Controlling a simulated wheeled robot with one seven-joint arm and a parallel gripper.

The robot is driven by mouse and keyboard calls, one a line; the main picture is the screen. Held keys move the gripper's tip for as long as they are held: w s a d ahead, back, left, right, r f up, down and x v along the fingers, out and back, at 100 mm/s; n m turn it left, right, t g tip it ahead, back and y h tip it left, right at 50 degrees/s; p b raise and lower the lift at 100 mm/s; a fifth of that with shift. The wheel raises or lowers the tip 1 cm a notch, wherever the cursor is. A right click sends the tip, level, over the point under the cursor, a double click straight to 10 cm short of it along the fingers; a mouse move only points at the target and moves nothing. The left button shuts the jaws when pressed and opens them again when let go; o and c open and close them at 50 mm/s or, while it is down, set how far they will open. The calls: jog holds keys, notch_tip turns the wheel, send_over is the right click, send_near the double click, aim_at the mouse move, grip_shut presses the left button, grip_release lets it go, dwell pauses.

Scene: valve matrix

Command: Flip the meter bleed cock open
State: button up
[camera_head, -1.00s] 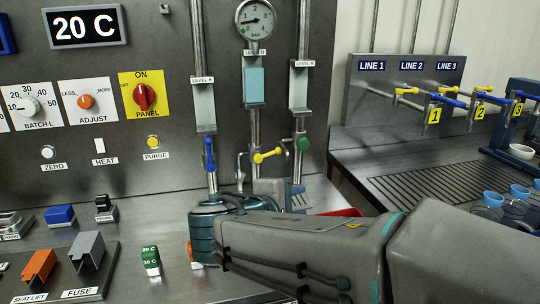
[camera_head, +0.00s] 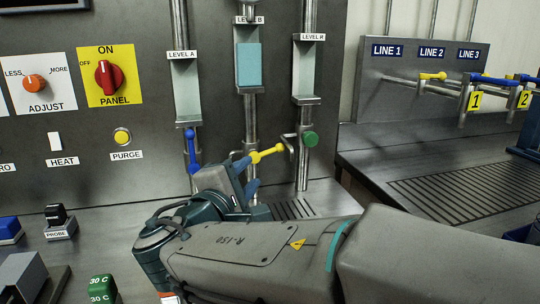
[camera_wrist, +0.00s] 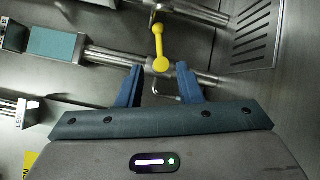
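A yellow lever cock (camera_head: 266,153) sits low on the middle pipe, under the LEVEL B sight glass (camera_head: 249,66). In the head view its handle slants, with the left end lower. The lever (camera_wrist: 159,46) also shows in the wrist view, its round end between the fingertips. My gripper (camera_head: 246,172) is open at the lever's left end. In the wrist view my gripper (camera_wrist: 160,68) has its two blue fingers on either side of the round end, with gaps visible. I cannot tell how deep the lever sits between them.
A blue lever (camera_head: 191,150) is on the LEVEL A pipe to the left. A green knob (camera_head: 310,139) is close by on the right pipe. A slotted drain (camera_head: 294,209) lies below. A side counter (camera_head: 425,165) with numbered line valves stands to the right.

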aim_at(268, 153)
jog(key=b+x, duration=0.1)
jog(key=x, duration=1.1)
jog(key=shift+w, duration=0.2)
grip_shut()
